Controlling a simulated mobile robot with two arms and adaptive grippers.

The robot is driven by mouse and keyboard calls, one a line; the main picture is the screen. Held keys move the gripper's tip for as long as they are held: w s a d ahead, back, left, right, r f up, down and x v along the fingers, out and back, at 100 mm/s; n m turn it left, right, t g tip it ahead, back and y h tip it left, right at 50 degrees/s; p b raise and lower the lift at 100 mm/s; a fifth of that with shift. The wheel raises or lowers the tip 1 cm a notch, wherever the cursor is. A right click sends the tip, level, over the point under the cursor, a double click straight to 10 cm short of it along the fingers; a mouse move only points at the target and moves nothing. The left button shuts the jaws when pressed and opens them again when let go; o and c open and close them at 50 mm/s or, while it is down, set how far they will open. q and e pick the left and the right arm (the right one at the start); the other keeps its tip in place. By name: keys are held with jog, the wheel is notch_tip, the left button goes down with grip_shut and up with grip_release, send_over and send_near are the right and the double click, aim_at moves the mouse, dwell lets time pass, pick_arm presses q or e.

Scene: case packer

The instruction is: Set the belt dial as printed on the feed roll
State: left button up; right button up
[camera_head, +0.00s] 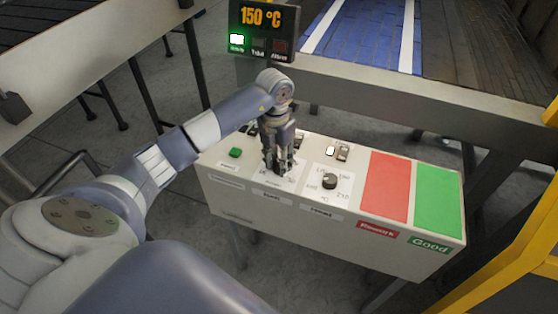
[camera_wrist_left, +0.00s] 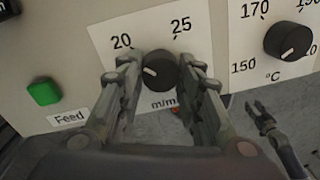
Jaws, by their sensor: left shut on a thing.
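The belt dial (camera_wrist_left: 160,72) is a black round knob with a white mark, on a white plate marked 20, 25 and partly hidden m/min lettering. Its mark points left, below the 20. My left gripper (camera_head: 278,170) reaches down onto the control box and hides this dial in the head view. In the left wrist view its two fingers (camera_wrist_left: 158,85) are shut on the dial from both sides. A gripper-like dark shape (camera_wrist_left: 270,130) at the lower right of that view may be my right gripper; its jaws are unclear. I cannot make out the feed roll.
The control box (camera_head: 225,190) also has a °C dial (camera_head: 330,181) close to the right, a green Feed button (camera_head: 235,153), switches (camera_head: 342,153), and red (camera_head: 386,185) and green (camera_head: 437,200) pads. A display (camera_head: 262,30) reading 150 °C stands behind my left arm.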

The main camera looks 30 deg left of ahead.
pick_arm(q)
jog(key=n, duration=0.8)
jog(key=shift+b, duration=0.4)
jog(key=n, duration=0.3)
jog(key=shift+d, duration=0.1)
jog(key=shift+n+t, duration=0.3)
jog(key=shift+n, duration=1.6)
jog(key=o, duration=1.1)
jog(key=shift+c, duration=0.2)
